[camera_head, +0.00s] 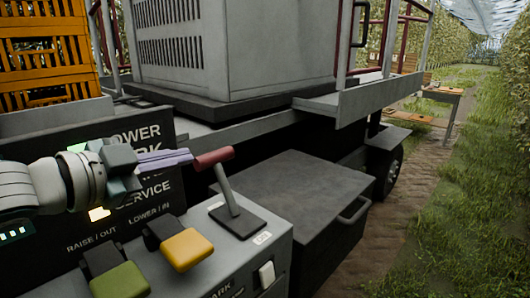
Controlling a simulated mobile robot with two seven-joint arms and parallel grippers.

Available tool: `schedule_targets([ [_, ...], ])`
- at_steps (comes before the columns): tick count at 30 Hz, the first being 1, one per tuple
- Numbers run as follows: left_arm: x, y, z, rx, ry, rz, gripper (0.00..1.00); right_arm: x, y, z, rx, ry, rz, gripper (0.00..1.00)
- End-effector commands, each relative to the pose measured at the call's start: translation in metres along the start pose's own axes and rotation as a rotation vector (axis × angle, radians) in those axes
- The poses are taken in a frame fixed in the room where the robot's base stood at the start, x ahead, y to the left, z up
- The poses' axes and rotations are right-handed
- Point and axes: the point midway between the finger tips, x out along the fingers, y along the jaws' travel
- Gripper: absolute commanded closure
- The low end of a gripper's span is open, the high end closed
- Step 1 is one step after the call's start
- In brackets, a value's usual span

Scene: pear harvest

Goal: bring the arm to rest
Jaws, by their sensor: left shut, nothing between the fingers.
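My left gripper (188,155) reaches in from the left over the control console. Its slim purple-grey fingers are together with nothing between them. Their tips end right beside the red grip of a lever (214,158); I cannot tell whether they touch it. The lever's grey shaft leans up from a dark plate on the console (225,250). My right gripper is not in view.
A yellow-topped control (187,249) and a green-topped control (120,281) stand below the gripper. Behind is a lettered dark panel (165,205), partly hidden by my arm. A dark box (300,185) and a machine platform stand beyond. Orange crates (45,50) are at upper left; grass lies right.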

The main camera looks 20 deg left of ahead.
Motion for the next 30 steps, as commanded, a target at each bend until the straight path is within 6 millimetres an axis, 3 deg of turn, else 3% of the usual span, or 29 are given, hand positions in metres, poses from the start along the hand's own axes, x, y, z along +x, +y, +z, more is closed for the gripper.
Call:
schedule_targets([
  [11,0.0,0.004,0.001,-0.011,-0.011,0.002,1.0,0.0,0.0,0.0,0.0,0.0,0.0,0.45],
  [14,-0.004,0.024,0.004,-0.059,-0.067,0.012,1.0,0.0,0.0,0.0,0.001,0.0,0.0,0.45],
  [17,-0.017,0.062,0.011,-0.156,-0.197,0.036,1.0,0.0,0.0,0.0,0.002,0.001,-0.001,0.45],
  [21,-0.059,0.127,0.019,-0.33,-0.463,0.105,1.0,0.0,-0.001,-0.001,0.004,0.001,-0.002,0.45],
  [24,-0.099,0.163,0.018,-0.436,-0.645,0.167,1.0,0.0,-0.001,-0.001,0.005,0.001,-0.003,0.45],
  [30,-0.183,0.212,0.004,-0.604,-0.955,0.304,1.0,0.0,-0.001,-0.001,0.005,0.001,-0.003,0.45],
])
